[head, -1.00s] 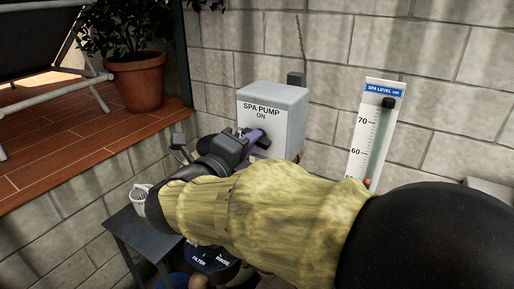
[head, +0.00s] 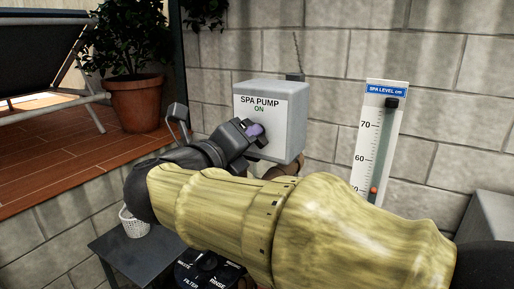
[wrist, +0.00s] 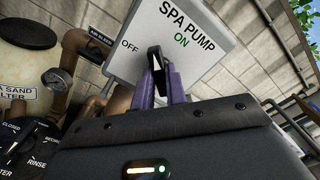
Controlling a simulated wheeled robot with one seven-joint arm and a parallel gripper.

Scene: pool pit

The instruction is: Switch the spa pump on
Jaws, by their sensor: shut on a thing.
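The spa pump box (head: 284,108) is a grey box on the block wall, with a white front label reading SPA PUMP and ON. It fills the top of the wrist view (wrist: 135,55), where OFF shows at the left and ON at the upper right. My gripper (head: 256,131) is at the lower front of the box. In the wrist view its purple fingers (wrist: 157,78) are shut on a black switch lever (wrist: 155,60), which stands between the OFF and ON marks. The lever's base is hidden by the fingers, so its exact setting cannot be told.
A spa level gauge (head: 385,137) is on the wall at the right. A small dark table (head: 125,250) with a white basket (head: 133,224) stands below left. A filter valve (head: 207,268) is under my arm. A potted plant (head: 133,103) stands on the tiled ledge.

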